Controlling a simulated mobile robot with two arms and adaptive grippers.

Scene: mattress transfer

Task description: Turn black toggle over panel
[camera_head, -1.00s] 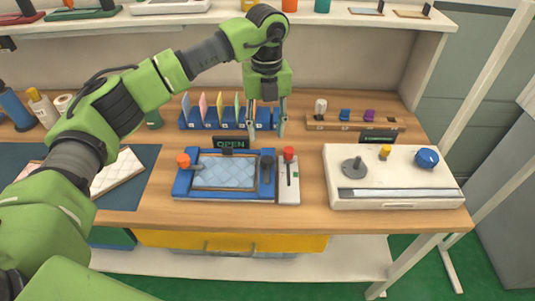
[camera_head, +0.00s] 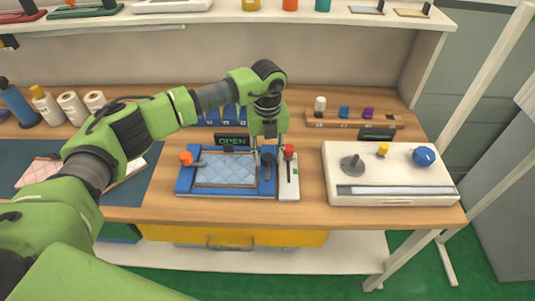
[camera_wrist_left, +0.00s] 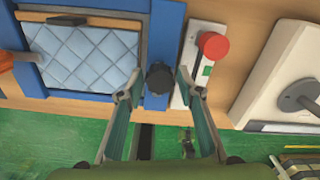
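The blue fixture (camera_head: 184,184) holds a light-blue quilted panel (camera_head: 226,171) in its frame. A black toggle (camera_head: 267,161) stands on the frame's right side, and an orange-knobbed toggle (camera_head: 187,158) is at its left. My left gripper (camera_head: 268,148) points down over the right side of the fixture. The toggle's lower part is partly hidden. My right gripper is out of view.
A red-knobbed lever (camera_head: 289,150) on a white base stands close to the right of the black toggle. An "OPEN" display (camera_head: 232,140) is behind the fixture. A white machine (camera_head: 390,185) is farther right, with bare wood between.

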